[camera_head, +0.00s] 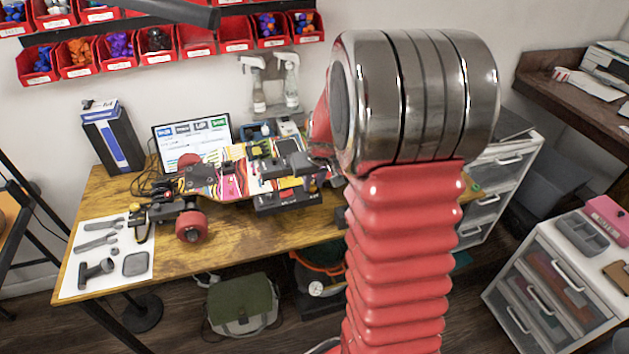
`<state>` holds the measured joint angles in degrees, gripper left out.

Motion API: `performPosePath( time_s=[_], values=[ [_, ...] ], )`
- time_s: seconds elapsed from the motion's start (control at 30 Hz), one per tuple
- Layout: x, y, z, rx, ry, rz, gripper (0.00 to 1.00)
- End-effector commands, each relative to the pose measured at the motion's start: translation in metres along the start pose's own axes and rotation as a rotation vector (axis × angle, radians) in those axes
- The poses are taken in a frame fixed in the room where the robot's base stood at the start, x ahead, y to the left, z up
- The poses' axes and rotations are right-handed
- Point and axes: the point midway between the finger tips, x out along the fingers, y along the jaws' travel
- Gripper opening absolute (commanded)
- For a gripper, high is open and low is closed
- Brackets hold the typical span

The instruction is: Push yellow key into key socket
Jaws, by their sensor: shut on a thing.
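The electric skateboard (232,178) lies on the wooden table, with a many-coloured deck and red wheels. My gripper (290,163) is at the right part of the board, over or against its dark parts, small and partly hidden behind my arm. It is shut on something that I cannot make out. I cannot pick out the yellow key or the key socket with certainty. Small yellow spots show near the board's left end, but I cannot tell what they are.
A laptop (193,137) and a black-blue box (112,138) stand behind the board. A white mat (82,283) with tools lies at the table's left. Spray bottles (287,80) hang behind, below red bins (236,40). White drawers (558,290) stand at the right.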

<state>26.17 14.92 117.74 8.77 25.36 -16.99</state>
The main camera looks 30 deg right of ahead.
Motion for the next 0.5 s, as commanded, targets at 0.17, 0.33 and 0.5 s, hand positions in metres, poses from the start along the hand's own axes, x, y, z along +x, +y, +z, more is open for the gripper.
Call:
performPosePath(
  time_s=[0.17, 0.33, 0.5],
  values=[
    [0.0018, 0.0, 0.0008, 0.0, 0.0, 0.0, 0.0],
    [0.0032, 0.0, 0.0015, 0.0, -0.001, 0.0, 0.0],
    [0.0045, 0.0, 0.0022, 0.0, -0.001, 0.0, 0.0]
  ],
)
